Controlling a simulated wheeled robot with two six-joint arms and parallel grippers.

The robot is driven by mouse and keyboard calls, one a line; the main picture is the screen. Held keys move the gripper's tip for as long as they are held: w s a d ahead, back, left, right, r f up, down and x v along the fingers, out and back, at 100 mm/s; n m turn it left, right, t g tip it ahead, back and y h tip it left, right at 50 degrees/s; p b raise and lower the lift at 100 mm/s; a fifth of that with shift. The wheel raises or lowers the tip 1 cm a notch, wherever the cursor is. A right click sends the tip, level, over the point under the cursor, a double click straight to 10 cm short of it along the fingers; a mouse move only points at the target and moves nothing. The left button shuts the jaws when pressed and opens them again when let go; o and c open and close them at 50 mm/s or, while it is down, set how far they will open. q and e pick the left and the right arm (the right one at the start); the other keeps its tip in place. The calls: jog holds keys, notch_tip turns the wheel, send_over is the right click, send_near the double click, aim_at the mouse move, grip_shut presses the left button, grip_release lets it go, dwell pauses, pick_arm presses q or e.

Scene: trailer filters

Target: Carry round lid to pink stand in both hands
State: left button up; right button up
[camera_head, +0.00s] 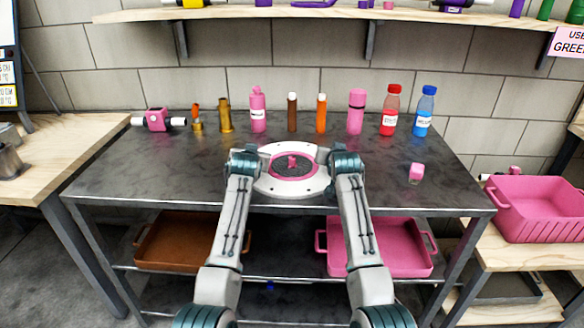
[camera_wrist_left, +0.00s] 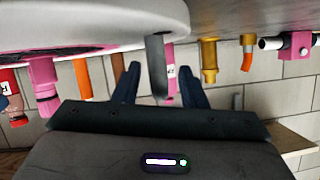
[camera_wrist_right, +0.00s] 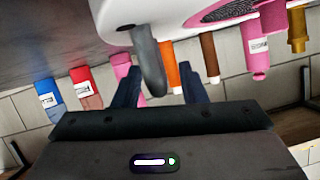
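The round lid (camera_head: 291,187), a white disc with a pink ring, dark mesh and a pink knob, is at the middle front of the table. Its white underside or rim also shows in the left wrist view (camera_wrist_left: 110,22). My left gripper (camera_head: 243,158) is at its left side, fingers apart around a grey handle (camera_wrist_left: 157,68), with gaps visible. My right gripper (camera_head: 344,160) is at its right side, fingers apart around another grey handle (camera_wrist_right: 149,60). That handle looks close to one finger; contact is unclear. I cannot tell which pink thing is the stand.
Several bottles and tubes, including a pink bottle (camera_head: 258,110) and blue bottle (camera_head: 425,110), line the table's (camera_head: 130,180) back. A pink holder (camera_head: 157,120) stands back left, a small pink block (camera_head: 416,173) right. A pink bin (camera_head: 541,212) is on the right-hand bench.

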pick_arm(q)
jog(key=shift+w+f, duration=0.15)
jog(key=shift+w, duration=0.1)
pick_arm(e)
jog(key=shift+w+f, duration=0.1)
jog(key=shift+w, duration=0.2)
pick_arm(q)
grip_shut()
pick_arm(e)
grip_shut()
dwell(0.8)
